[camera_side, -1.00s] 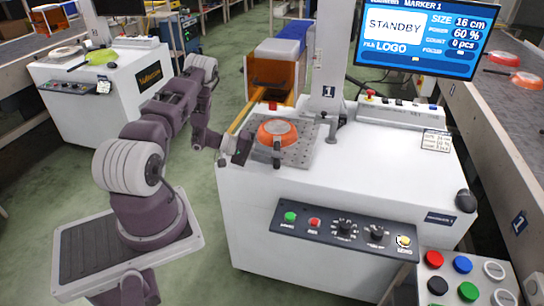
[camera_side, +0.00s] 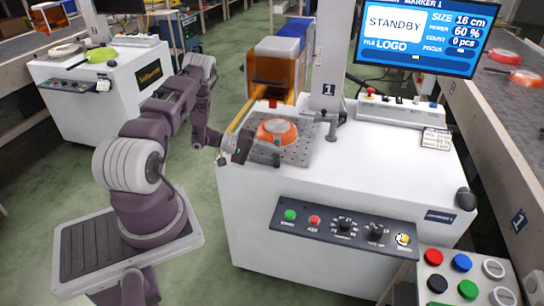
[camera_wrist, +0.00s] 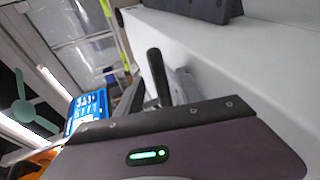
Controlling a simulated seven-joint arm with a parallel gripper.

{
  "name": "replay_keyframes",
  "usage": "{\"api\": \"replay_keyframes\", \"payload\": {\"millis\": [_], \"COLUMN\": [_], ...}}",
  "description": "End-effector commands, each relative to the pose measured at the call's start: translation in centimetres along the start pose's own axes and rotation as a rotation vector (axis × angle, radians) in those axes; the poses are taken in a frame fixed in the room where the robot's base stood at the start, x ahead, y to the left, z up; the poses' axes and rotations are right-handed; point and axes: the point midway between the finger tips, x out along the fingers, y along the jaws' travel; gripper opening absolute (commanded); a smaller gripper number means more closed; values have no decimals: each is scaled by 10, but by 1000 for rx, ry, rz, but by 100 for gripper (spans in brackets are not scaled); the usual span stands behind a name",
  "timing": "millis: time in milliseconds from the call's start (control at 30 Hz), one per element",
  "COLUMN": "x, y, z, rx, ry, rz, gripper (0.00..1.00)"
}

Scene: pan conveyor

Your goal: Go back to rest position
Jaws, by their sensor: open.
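My gripper (camera_side: 243,150) is open at the left edge of the white marking machine's top, beside the pan. An orange pan (camera_side: 277,130) with a dark handle lies on the perforated plate (camera_side: 303,152) of the machine. The handle points toward the front of the plate, close to my gripper's right side; I cannot tell whether they touch. In the wrist view the purple-grey gripper body shows a green light, and a dark rod sticks up behind it.
The white machine (camera_side: 330,190) has a control panel (camera_side: 345,228) on its front, a column and a screen (camera_side: 420,35) reading STANDBY. A conveyor (camera_side: 510,130) with pans runs at the right. Green floor lies open at the left.

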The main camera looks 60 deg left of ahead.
Motion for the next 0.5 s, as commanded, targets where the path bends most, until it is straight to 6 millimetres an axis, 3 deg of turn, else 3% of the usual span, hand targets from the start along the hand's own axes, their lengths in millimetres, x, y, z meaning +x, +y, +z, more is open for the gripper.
{"api": "replay_keyframes", "payload": {"millis": [133,300,433,500], "x": [-12,-48,-66,-67], "y": [0,0,0,12], "z": [0,-1,-1,1], "rx": [-2,0,1,9], "ry": [2,5,1,-22], "rz": [-1,0,0,-2], "gripper": [44,44,44,44]}}
